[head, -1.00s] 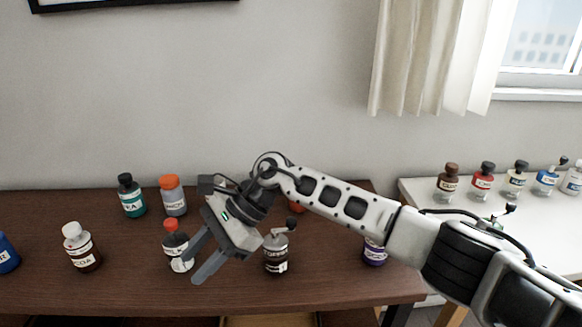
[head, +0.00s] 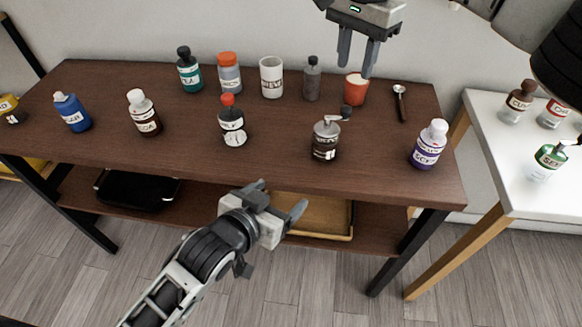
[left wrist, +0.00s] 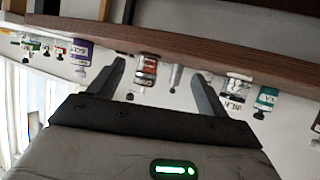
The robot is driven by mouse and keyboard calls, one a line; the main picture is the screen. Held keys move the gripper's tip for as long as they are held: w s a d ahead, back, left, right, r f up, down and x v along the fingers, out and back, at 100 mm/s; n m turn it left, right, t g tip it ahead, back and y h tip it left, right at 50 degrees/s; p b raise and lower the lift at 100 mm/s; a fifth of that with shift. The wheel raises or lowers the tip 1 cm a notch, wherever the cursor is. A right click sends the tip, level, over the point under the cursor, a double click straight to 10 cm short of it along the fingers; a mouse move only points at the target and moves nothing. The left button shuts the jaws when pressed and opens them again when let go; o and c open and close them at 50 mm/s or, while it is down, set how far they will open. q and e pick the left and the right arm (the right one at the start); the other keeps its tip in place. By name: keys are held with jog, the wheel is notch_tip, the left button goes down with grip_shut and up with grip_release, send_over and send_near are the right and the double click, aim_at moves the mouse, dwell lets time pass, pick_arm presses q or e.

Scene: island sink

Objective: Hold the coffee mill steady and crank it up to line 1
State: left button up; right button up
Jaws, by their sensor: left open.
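The coffee mill (head: 325,142) stands upright near the front of the brown table, right of centre. It is a dark jar with a grey metal top and a crank (head: 334,117) ending in a dark knob. In the left wrist view the mill (left wrist: 146,68) appears upside down, between the spread fingers but beyond them. My left gripper (head: 281,200) is open and empty in front of the table edge, lower left of the mill. My right gripper (head: 357,66) is open and empty above the table's back, fingers down, apart from the mill. Its line marks are too small to read.
A milk bottle (head: 232,127) stands left of the mill and a purple-labelled bottle (head: 427,145) right. A lower shelf holds trays.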

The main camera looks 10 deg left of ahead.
aim_at(319, 151)
pick_arm(q)
jog(key=w+d+r, duration=0.2)
jog(key=w+r, duration=0.1)
jog(key=r, duration=0.1)
jog(key=shift+m+h, duration=0.3)
jog(key=shift+m, duration=0.1)
jog(key=x, duration=1)
jog(key=r+x, duration=0.1)
jog(key=x, duration=0.4)
jog(key=shift+w+d+f, duration=0.15)
jog(key=shift+w+f, duration=0.05)
jog(key=shift+w, duration=0.3)
jog(key=c, duration=1.1)
